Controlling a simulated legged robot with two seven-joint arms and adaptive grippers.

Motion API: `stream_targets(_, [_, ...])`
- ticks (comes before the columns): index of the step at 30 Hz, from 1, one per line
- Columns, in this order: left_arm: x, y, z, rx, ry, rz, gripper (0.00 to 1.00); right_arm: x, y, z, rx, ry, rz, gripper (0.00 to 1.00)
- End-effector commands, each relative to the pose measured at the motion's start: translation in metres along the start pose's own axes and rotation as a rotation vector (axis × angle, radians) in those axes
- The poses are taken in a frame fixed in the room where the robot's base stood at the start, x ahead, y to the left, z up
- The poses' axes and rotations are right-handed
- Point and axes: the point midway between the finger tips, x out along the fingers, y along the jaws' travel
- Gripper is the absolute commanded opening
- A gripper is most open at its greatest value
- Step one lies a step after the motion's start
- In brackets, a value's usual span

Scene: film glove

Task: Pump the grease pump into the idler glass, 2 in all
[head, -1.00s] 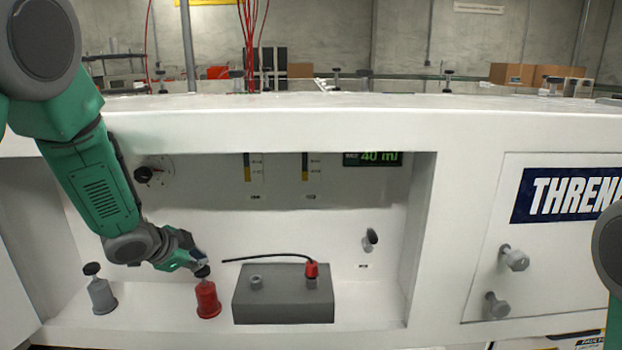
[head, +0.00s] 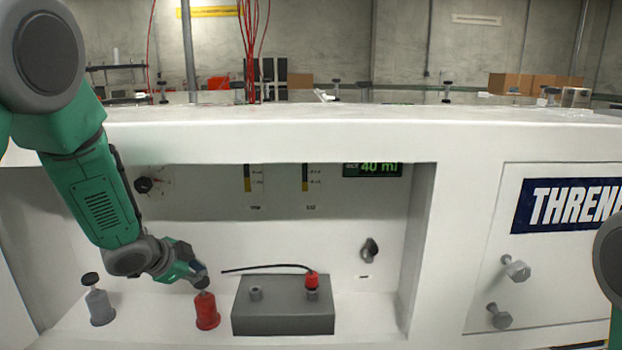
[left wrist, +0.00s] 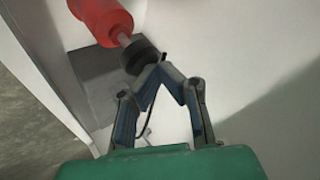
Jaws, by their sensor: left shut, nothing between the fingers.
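A red pump (head: 207,312) with a black knob stands on the floor of the white recess. A grey pump (head: 100,308) with a black knob stands to its left. I cannot read which is the grease pump. My left gripper (head: 203,280) is shut and empty at the red pump's knob. In the left wrist view, its fingertips (left wrist: 162,68) meet right at the black knob (left wrist: 138,55), touching or nearly so; the red pump body (left wrist: 100,15) is beyond. Two narrow sight glasses, left (head: 247,178) and right (head: 305,178), are on the back wall; their labels are unreadable. My right gripper is out of view.
A grey block (head: 283,319) right of the red pump bears a red plug (head: 312,280) with a black hose (head: 262,267). A green display (head: 378,169) reads 40 ml. Knobs (head: 143,185) and (head: 370,250) are on the back wall. The recess's top edge overhangs.

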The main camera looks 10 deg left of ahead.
Motion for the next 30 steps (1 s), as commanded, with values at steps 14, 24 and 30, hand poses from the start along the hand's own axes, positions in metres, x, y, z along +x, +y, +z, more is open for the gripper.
stream_targets(14, [0.0015, 0.0016, 0.0013, -0.001, 0.000, 0.000, 0.00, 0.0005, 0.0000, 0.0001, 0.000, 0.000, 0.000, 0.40])
stream_targets(24, [0.0047, 0.0052, 0.0040, 0.000, -0.001, 0.001, 0.00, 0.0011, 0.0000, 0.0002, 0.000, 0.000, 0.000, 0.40])
stream_targets(30, [0.0051, 0.0056, 0.0043, 0.000, -0.001, 0.001, 0.00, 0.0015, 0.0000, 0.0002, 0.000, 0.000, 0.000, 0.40])
